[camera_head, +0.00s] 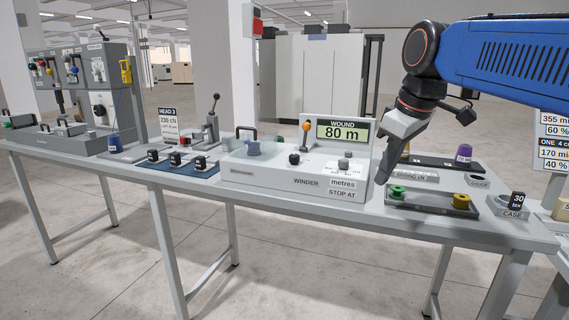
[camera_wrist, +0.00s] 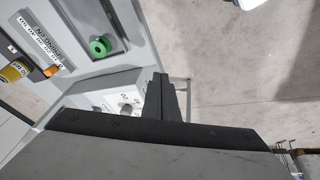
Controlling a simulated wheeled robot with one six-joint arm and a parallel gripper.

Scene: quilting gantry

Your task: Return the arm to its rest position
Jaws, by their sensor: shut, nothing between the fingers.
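My blue arm (camera_head: 520,52) reaches in from the right of the head view and bends down at its dark wrist. My gripper (camera_head: 381,179) points downward just right of the winder box, over the table. Its fingers are together with nothing between them. In the wrist view the dark fingers (camera_wrist: 168,97) also show close together. The winder (camera_head: 290,178) is a pale box with a display reading "WOUND 80 m". From the head view I cannot tell whether the fingertips touch anything.
The long grey table (camera_head: 345,215) carries a tray with a green spool (camera_head: 397,192) and a yellow spool (camera_head: 461,201), close to my gripper. A purple spool (camera_head: 464,153) stands behind. An orange-knobbed lever (camera_head: 306,127) rises from the winder. Switch boxes (camera_head: 95,65) stand far left.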

